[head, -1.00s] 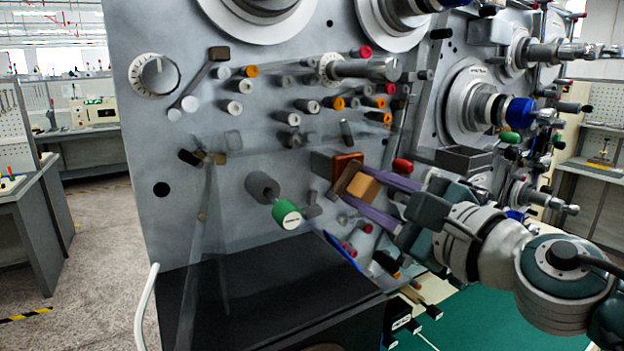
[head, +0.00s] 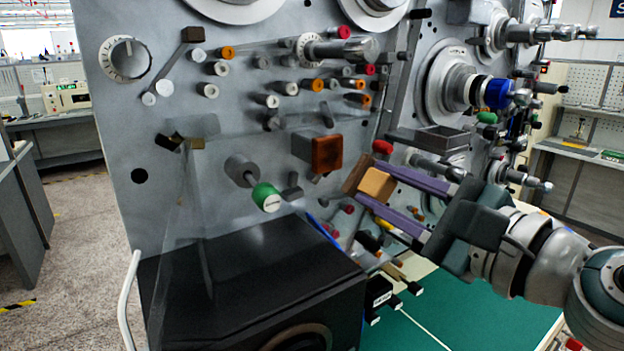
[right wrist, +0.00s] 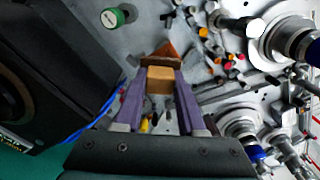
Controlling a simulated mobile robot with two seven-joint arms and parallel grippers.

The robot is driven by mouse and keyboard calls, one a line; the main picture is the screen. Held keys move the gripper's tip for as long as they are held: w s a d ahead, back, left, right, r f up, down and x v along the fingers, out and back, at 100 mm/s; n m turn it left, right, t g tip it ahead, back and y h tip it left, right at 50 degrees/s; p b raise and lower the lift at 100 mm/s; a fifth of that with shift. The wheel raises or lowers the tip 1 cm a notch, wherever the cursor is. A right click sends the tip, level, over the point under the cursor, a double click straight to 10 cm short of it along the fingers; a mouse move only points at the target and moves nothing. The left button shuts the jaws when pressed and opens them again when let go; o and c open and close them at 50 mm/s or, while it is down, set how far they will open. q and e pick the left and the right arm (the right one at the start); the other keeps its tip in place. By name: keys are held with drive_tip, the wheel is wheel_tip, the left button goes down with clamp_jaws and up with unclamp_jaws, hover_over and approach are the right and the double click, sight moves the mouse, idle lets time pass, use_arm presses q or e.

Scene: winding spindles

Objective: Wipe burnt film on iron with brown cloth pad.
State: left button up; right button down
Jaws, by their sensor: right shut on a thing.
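The iron is a grey block with a rust-brown front face (head: 327,153), sticking out from the machine's panel. A brown film colours that face. My right gripper (head: 371,187) is shut on the cloth pad, a tan block (head: 378,184) with a darker brown front layer. The pad is apart from the iron, to its lower right in the head view. In the right wrist view the pad (right wrist: 159,79) sits between the purple fingers, and part of the iron's brown face (right wrist: 167,50) shows just beyond it. My left gripper is not in view.
A green-ended roller (head: 265,197) sticks out left of and below the iron. A red knob (head: 382,147) and a grey open tray (head: 442,138) are to the right. A black box (head: 255,275) stands below, and a green mat (head: 455,315) lies at lower right.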

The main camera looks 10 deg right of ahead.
sight(367, 180)
drive_tip(key=shift+s, duration=0.15)
idle(0.3)
drive_tip(key=shift+x, duration=2.35)
drive_tip(key=shift+b+x, duration=0.4)
drive_tip(key=shift+x, duration=0.7)
drive_tip(key=shift+w, duration=0.35)
drive_tip(key=shift+w+a+b, duration=0.25)
drive_tip(key=shift+w+b, duration=0.1)
drive_tip(key=shift+w, duration=0.2)
